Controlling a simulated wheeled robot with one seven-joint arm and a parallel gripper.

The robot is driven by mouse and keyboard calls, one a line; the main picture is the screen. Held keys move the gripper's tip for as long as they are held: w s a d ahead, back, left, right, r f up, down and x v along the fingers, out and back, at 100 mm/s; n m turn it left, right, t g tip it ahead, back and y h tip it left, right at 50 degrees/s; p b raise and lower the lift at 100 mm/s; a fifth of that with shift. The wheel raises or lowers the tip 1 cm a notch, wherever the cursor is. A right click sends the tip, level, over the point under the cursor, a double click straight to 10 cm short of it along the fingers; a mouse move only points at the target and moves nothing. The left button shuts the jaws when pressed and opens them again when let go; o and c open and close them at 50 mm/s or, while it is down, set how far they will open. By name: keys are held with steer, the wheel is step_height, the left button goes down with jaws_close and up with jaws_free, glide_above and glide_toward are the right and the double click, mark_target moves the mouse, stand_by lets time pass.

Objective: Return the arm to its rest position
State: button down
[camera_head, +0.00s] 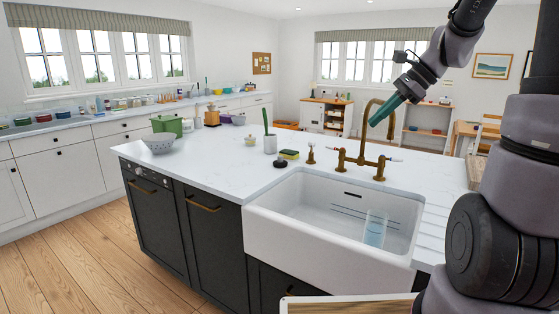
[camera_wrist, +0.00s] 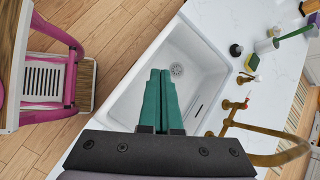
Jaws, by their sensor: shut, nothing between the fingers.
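My gripper (camera_head: 385,110) has green fingers and is raised at the upper right in the head view. It is above and behind the sink, close to the brass faucet's curved spout. In the wrist view my gripper (camera_wrist: 160,74) points down over the white sink basin. Its two green fingers are pressed together with nothing between them. My arm reaches in from the right side of the head view, bent at the upper right. It is not touching any object that I can see.
The white sink (camera_head: 318,240) holds a clear bluish glass (camera_head: 375,229). The brass faucet (camera_head: 365,140) stands close to my gripper. A sponge (camera_head: 289,154), a colander (camera_head: 158,143) and a green bin (camera_head: 167,125) are on the island counter. A pink-framed piece (camera_wrist: 72,60) shows in the wrist view.

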steer(key=s+r+n+t+h, duration=0.2)
steer(key=s+r+n, duration=0.1)
steer(key=s+n, duration=0.3)
steer(key=s+r+n+t+h, duration=0.2)
steer(key=s+r+n+h, duration=0.1)
steer(key=s+n, duration=0.4)
steer(key=s, duration=0.3)
steer(key=shift+s+a, duration=0.25)
